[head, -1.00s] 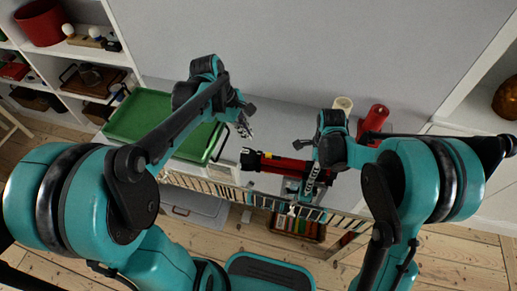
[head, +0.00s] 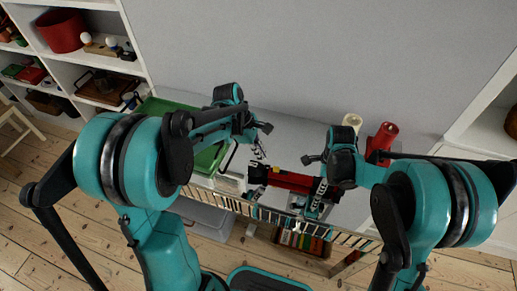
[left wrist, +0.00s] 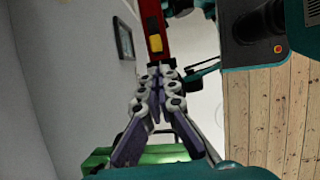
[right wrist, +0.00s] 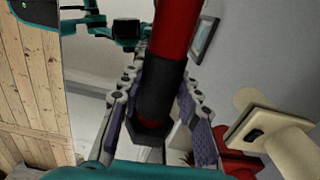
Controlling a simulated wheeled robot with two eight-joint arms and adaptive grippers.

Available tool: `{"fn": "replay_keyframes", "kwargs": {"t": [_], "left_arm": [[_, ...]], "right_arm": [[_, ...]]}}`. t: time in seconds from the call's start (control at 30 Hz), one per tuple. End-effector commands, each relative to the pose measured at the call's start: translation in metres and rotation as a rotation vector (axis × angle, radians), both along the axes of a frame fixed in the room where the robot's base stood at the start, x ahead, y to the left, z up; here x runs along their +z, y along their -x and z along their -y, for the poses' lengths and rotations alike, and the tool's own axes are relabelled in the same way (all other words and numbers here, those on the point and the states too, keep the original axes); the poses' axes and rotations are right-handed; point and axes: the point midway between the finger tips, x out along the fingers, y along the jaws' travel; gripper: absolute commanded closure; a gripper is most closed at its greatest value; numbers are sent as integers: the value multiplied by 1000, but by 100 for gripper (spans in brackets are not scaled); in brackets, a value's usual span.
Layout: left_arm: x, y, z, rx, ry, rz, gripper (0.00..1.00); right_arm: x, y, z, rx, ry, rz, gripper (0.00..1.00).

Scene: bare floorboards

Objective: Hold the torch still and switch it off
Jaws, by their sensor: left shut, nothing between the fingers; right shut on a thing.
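The torch is a red tube (head: 294,181) with black ends and a yellow switch (left wrist: 155,43) on its side. It lies crosswise above the grey tabletop in the head view. My right gripper (right wrist: 160,95) is shut around the torch's black end part, and the red tube (right wrist: 176,28) runs on beyond the fingers. My left gripper (head: 261,153) is shut and empty, just behind the torch's left part. In the left wrist view its closed fingertips (left wrist: 156,74) point at the torch just below the yellow switch. I cannot tell whether they touch it.
A red cylinder (head: 383,138) and a cream one (head: 351,121) stand behind my right gripper. A green tray (head: 206,157) is at the table's left. A slatted rail (head: 228,200) runs along the front edge. White shelves stand at far left and right.

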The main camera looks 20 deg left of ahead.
Motion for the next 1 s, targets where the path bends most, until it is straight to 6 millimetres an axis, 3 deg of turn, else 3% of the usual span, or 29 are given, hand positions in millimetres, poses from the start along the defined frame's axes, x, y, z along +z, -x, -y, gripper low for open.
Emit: {"fn": "replay_keyframes", "kwargs": {"t": [0.1,0.33,0.77,1.0], "left_arm": [[-20,-1,8,-2,0,1,100],[-42,-1,17,-1,0,0,100],[-45,-1,20,-1,0,0,100],[-45,-3,50,-4,0,1,100]], "right_arm": [[0,0,0,0,-1,0,100],[0,0,0,0,-1,0,100],[0,0,0,0,-1,0,100],[0,0,0,0,0,0,100]]}}
